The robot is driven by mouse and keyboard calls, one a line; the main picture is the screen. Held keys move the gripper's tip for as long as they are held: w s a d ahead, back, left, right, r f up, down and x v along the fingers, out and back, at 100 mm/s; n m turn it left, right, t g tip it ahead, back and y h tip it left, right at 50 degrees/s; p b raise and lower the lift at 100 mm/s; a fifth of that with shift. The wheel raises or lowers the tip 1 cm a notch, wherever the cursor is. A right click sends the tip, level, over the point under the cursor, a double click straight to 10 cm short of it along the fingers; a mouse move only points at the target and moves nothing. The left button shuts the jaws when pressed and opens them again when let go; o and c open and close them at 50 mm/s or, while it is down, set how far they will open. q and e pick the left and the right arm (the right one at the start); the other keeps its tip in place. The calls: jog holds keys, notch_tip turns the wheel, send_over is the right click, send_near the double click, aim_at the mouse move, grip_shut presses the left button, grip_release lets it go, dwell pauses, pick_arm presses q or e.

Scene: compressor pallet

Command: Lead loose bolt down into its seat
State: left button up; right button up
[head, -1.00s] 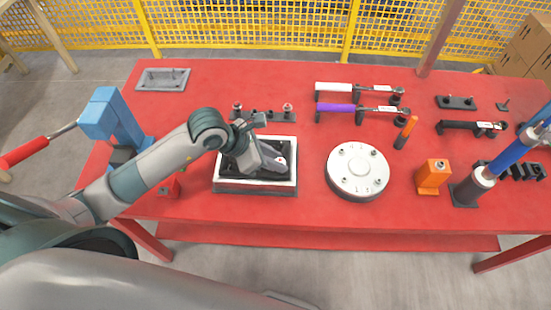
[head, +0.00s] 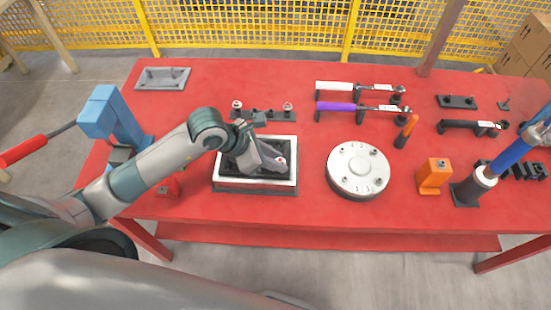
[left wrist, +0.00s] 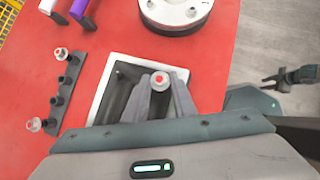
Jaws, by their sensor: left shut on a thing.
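My left gripper (left wrist: 160,100) is shut on a loose bolt with a red-marked head (left wrist: 160,78). The bolt also shows in the head view (head: 281,161), at the fingertips of my left gripper (head: 274,160). Both are above the right part of a white-rimmed box with a dark inside (head: 255,189). The box also shows in the left wrist view (left wrist: 108,80). The bolt's lower end and any seat under it are hidden by the fingers. My right gripper (left wrist: 274,84) seems to show small and dark over the floor in the left wrist view; its jaws are unclear.
A dark rack with red-topped bolts (head: 262,115) stands behind the box. A round white numbered plate (head: 358,170) sits to its right. A blue stand (head: 115,115) is at left.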

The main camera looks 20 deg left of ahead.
dwell(0.5)
pick_arm(q)
jog(key=shift+r, duration=0.2)
jog(key=shift+r+p, duration=1.55)
jog(key=shift+r, duration=0.75)
jog(key=shift+f+b, duration=1.6)
jog(key=shift+b, duration=0.05)
jog(key=shift+f+b, duration=0.7)
